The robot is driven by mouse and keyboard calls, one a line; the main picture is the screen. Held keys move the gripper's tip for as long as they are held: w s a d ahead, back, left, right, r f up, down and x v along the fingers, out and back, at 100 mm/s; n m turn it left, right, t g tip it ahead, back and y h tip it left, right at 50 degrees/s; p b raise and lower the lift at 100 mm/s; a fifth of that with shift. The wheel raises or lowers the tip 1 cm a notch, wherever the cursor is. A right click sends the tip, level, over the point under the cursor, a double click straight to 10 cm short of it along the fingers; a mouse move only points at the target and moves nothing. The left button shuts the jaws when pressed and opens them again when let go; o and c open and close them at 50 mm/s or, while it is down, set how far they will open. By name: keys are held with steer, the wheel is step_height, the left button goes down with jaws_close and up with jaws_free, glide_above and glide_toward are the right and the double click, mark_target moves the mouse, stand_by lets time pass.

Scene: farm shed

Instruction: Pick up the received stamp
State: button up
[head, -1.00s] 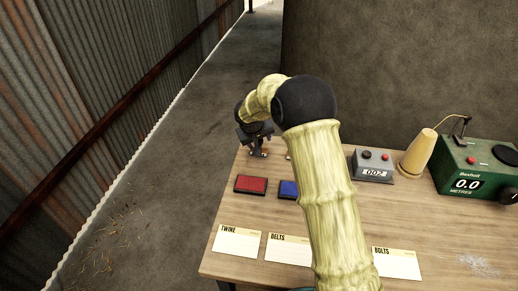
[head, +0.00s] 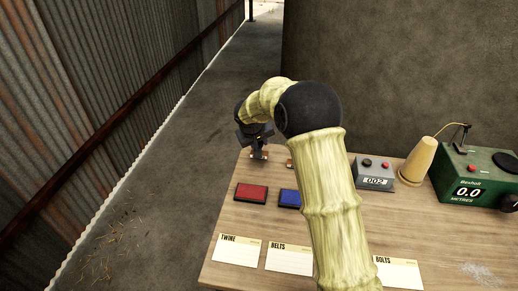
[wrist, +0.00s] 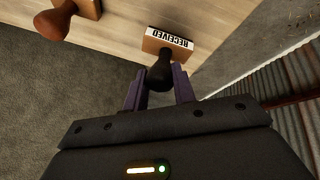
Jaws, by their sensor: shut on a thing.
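The received stamp (wrist: 168,42) has a wooden block with a white "RECEIVED" label and a dark handle. In the wrist view its handle (wrist: 160,72) is between the two fingers of my gripper (wrist: 160,88), which is shut on it. In the head view the stamp (head: 258,155) shows only in small part below my gripper (head: 258,142), at the table's far left corner. I cannot tell whether its base touches the table.
A second stamp with a brown handle (wrist: 52,22) stands beside it. A red ink pad (head: 251,193) and a blue ink pad (head: 290,198) lie nearer on the table (head: 420,225). Label cards (head: 238,250) line the front. A grey counter (head: 373,168) and green meter (head: 477,178) stand right.

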step_height(320, 180, up, 8)
steer(key=shift+f, duration=0.2)
stand_by(0.3)
steer(key=o, duration=0.3)
steer(key=shift+c, duration=1)
steer(key=shift+o, duration=0.4)
steer(key=shift+f, duration=0.1)
